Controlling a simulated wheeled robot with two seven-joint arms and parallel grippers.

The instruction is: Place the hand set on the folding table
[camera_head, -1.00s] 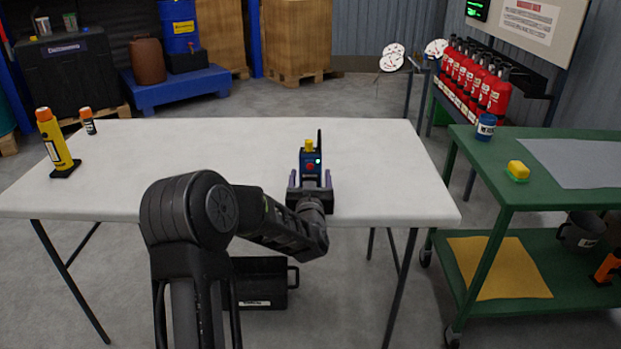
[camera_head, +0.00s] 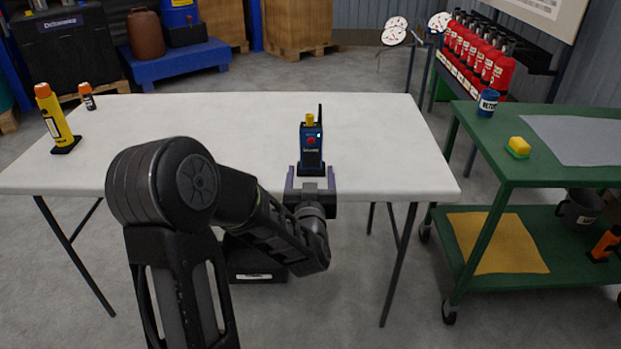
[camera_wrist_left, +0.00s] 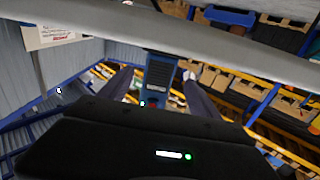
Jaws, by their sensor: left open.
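The hand set (camera_head: 311,148) is a dark blue radio with a yellow knob, a red button and a black antenna. It stands upright on the white folding table (camera_head: 210,130), near the front edge and right of centre. My left gripper (camera_head: 311,178) is open at the table's front edge, just on the near side of the hand set's base, one finger toward each side. My right gripper is out of view.
A yellow torch (camera_head: 57,120) and a small orange-capped container (camera_head: 87,97) stand at the table's left end. A green cart (camera_head: 485,150) stands to the right, holding a blue can (camera_head: 487,103) and a yellow sponge (camera_head: 518,147). The tabletop's middle is clear.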

